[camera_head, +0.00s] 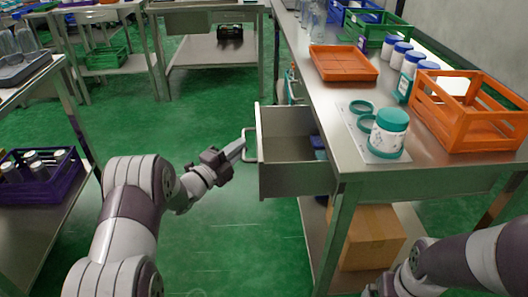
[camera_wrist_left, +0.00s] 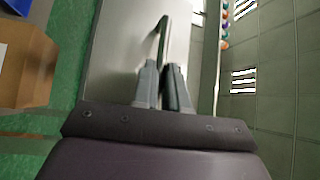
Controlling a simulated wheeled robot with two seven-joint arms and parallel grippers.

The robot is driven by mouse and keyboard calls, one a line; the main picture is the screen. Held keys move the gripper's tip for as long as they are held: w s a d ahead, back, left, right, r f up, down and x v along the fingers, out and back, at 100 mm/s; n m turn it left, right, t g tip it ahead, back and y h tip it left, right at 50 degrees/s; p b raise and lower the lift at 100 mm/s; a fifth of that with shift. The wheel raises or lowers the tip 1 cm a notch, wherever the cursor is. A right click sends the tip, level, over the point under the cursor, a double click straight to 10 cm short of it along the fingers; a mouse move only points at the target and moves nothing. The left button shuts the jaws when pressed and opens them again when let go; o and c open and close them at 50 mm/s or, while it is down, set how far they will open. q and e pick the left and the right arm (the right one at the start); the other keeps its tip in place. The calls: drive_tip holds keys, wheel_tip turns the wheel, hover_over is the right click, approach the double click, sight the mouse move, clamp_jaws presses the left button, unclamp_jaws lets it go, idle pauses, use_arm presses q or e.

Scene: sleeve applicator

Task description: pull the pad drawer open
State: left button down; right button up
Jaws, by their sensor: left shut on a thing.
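The pad drawer (camera_head: 290,181) is a grey metal box under the right-hand bench. It stands pulled out to the left, and its open top shows a bare floor and something blue toward the bench side. Its bar handle (camera_head: 249,157) is on the left-facing front panel; the handle also shows in the left wrist view (camera_wrist_left: 161,36). My left gripper (camera_head: 241,146) reaches in from the left and is shut on the handle. In the left wrist view its two fingers (camera_wrist_left: 163,68) close around the bar. My right arm shows at the lower right; its fingers are out of frame.
The bench top (camera_head: 335,100) holds an orange tray (camera_head: 343,63), an orange crate (camera_head: 470,110), a teal-lidded jar (camera_head: 388,134) and several bottles. A cardboard box (camera_head: 372,237) sits on the shelf below. Green floor (camera_head: 225,235) is clear left of the drawer.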

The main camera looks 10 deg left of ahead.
use_arm(q)
drive_tip(key=s+a, duration=0.2)
drive_tip(key=a, duration=0.4)
drive_tip(key=shift+a+b, duration=0.4)
drive_tip(key=c, duration=1.2)
unclamp_jaws()
drive_tip(key=shift+w, duration=0.1)
drive_tip(key=shift+o, duration=0.2)
drive_tip(key=p+v, duration=0.2)
drive_tip(key=v, duration=1)
drive_tip(key=shift+s, duration=0.35)
drive_tip(key=shift+a, duration=0.15)
